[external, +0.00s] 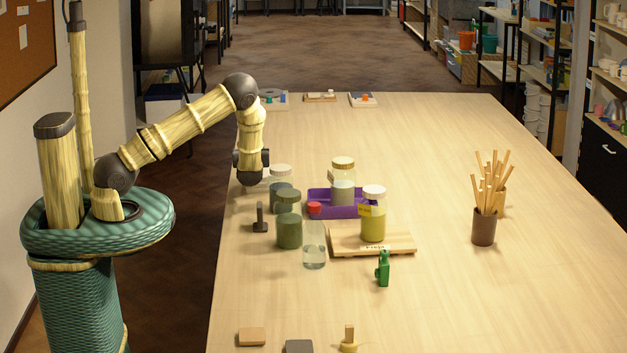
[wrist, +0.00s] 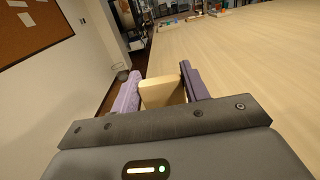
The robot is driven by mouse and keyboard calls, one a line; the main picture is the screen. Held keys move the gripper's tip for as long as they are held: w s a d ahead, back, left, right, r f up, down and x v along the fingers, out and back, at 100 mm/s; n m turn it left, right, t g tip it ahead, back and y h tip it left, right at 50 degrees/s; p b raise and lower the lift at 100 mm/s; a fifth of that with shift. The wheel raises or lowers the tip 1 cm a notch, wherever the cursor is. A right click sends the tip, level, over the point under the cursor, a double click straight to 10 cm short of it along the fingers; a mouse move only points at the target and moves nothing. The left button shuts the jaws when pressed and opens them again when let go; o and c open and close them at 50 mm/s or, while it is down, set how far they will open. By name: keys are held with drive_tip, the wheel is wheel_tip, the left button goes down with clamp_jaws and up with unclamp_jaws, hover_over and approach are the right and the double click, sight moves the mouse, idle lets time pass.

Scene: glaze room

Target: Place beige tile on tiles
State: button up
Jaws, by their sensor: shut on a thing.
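A beige tile (wrist: 162,93) stands between the two purple fingers of my gripper (wrist: 160,82) in the wrist view, and they are shut on it. In the external view my gripper (external: 251,172) is over the table's left edge, left of a lidded jar; the fingers and the held tile are not clear there. A tan tile (external: 252,337) and a dark grey tile (external: 299,346) lie apart at the near edge of the external view. I cannot make out a stack of tiles.
Lidded jars (external: 289,226), a purple tray (external: 318,204), a clear bottle (external: 314,250) and a wooden board (external: 399,243) with a yellow jar (external: 373,220) crowd the table's left middle. A cup of sticks (external: 484,228) stands right. Small trays (external: 320,98) line the far edge. The far middle is clear.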

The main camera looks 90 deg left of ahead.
drive_tip(key=shift+f, duration=0.15)
drive_tip(key=o, duration=1)
drive_tip(key=shift+o, duration=0.2)
drive_tip(key=shift+r, duration=0.25)
drive_tip(key=shift+d+f, duration=0.15)
drive_tip(key=shift+d, duration=0.2)
drive_tip(key=d+b, duration=0.2)
drive_tip(key=d, duration=0.4)
drive_tip(key=shift+d, duration=0.4)
drive_tip(key=shift+s, duration=0.15)
